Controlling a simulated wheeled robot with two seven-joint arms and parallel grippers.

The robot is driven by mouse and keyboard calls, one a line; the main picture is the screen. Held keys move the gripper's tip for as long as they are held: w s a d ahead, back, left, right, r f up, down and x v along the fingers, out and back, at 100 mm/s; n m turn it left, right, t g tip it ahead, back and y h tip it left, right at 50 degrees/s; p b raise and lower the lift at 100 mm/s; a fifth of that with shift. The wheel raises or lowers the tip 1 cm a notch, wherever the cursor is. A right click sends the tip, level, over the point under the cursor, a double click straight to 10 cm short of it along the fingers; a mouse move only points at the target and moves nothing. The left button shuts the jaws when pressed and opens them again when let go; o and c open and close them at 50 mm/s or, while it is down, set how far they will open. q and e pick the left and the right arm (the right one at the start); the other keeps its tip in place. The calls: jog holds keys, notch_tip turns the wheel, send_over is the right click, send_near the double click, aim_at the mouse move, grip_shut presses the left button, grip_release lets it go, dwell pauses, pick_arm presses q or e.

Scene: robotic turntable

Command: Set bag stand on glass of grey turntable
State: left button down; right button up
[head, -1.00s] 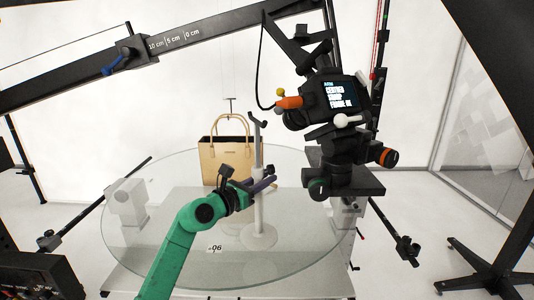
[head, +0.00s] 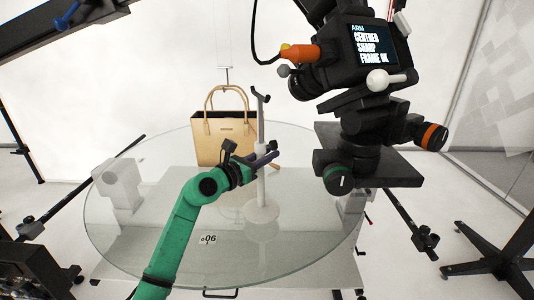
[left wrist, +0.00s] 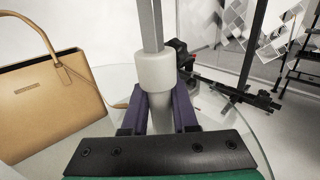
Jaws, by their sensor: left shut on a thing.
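The bag stand (head: 262,180) is a pale upright post with a round white base and a dark hook on top. In the head view it stands upright over the glass (head: 150,235) of the turntable; I cannot tell whether its base touches the glass. My left gripper (head: 268,158) is shut on the stand's post, around mid-height. In the left wrist view the purple fingers (left wrist: 160,110) close around the post, below a white collar (left wrist: 155,70). My right gripper is not in view.
A tan handbag (head: 220,138) hangs from thin lines just behind the stand, left of it. A camera on a rig (head: 350,65) hangs close on the right. A tag marked 06 (head: 208,239) lies near the front. The left front of the glass is clear.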

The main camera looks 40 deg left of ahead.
aim_at(261, 180)
pick_arm(q)
notch_tip(261, 180, down, 2)
jog(key=shift+f+b, duration=0.25)
jog(key=shift+b, duration=0.4)
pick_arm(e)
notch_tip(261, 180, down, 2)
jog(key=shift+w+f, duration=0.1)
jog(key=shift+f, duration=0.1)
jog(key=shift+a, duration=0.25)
pick_arm(q)
jog(key=shift+f+b, duration=0.45)
jog(key=shift+f, duration=0.1)
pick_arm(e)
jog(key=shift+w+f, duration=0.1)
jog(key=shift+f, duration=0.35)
pick_arm(q)
jog(key=c, duration=0.6)
grip_release()
jog(key=shift+f, duration=0.1)
